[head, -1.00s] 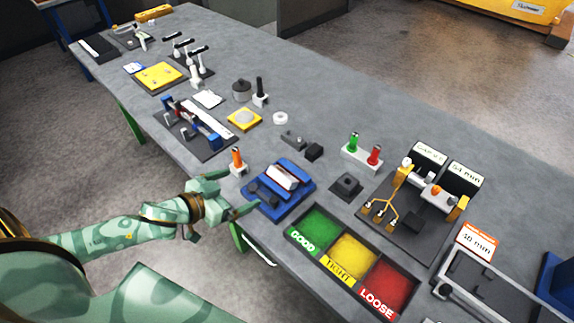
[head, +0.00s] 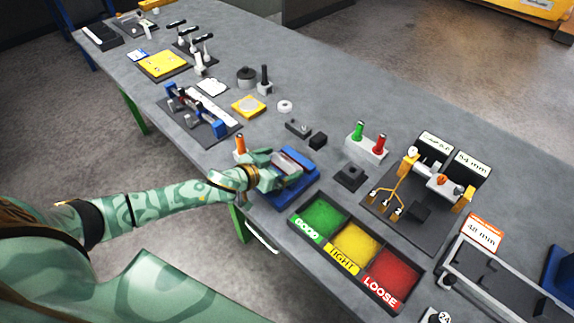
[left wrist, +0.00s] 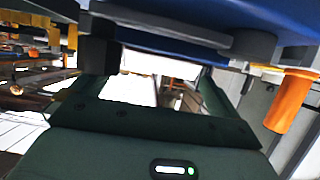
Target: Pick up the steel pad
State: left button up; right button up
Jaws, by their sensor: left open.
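A blue tray (head: 305,165) stands at the near edge of the bench. A pale block-like piece (head: 290,163) in it looks most like the steel pad, though I cannot be sure. My left gripper (head: 286,167) reaches over the tray from the left, its open fingers around or just above this piece; I cannot tell whether they touch it. The gripper hides much of the tray. In the left wrist view the blue tray (left wrist: 285,15) fills the top, with my dark green open fingers (left wrist: 155,90) below it. My right gripper is not in view.
An orange-handled tool (head: 240,145) stands just left of the tray. Bare bench (head: 330,105) lies behind.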

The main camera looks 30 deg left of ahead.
aim_at(283, 166)
pick_arm(q)
jog(key=shift+x, duration=0.95)
jog(key=shift+r, duration=0.1)
jog(key=c, duration=1.4)
jog(key=r+p, duration=0.1)
jog(key=r, duration=0.1)
jog(key=r+p, duration=0.1)
jog(key=r, duration=0.1)
jog(key=shift+s, duration=0.25)
jog(key=shift+c, duration=0.2)
jog(key=s+d+r+p, duration=0.3)
jog(key=s+d+r, duration=0.2)
jog(key=s+r, duration=0.55)
jog(key=n+y+b, duration=0.1)
jog(key=b, duration=0.3)
jog(key=w+n+y+b, duration=0.1)
jog(key=y+b, duration=0.1)
jog(key=b, duration=0.2)
jog(key=r+n+y+b, duration=0.1)
jog(key=n+b, duration=0.1)
jog(key=b, duration=0.1)
jog(key=shift+w+a+t+y+b, duration=0.25)
jog(key=shift+w+t+y+b, duration=0.05)
jog(key=shift+w+t+b, duration=0.1)
